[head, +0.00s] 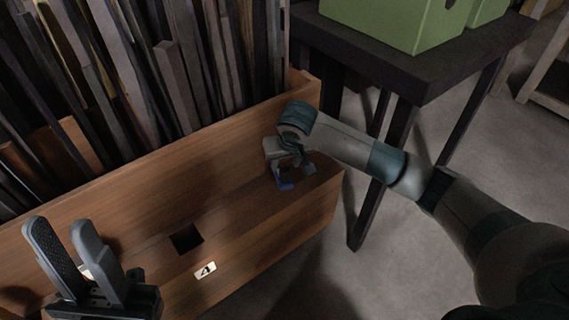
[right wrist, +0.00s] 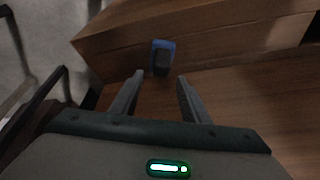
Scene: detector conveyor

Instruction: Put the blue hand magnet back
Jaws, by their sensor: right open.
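The blue hand magnet (right wrist: 162,57) is at the right end of the wooden bench in the right wrist view, beyond the fingertips and between their lines. It has a blue top part and a dark lower part. In the head view only a blue bit (head: 285,186) of it shows below my right gripper (head: 290,175). My right gripper, also in the right wrist view (right wrist: 160,78), is open, with the magnet apart from its fingers. My left gripper (head: 68,225) is at the lower left of the head view, its two fingers apart and nothing seen between them.
The wooden bench (head: 250,235) has a dark square hole (head: 187,238) and a label with a 4 (head: 205,270). Many dark planks (head: 180,85) stand behind it. A dark table (head: 430,75) with a green box (head: 390,22) stands behind on the right. Grey floor is clear in front.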

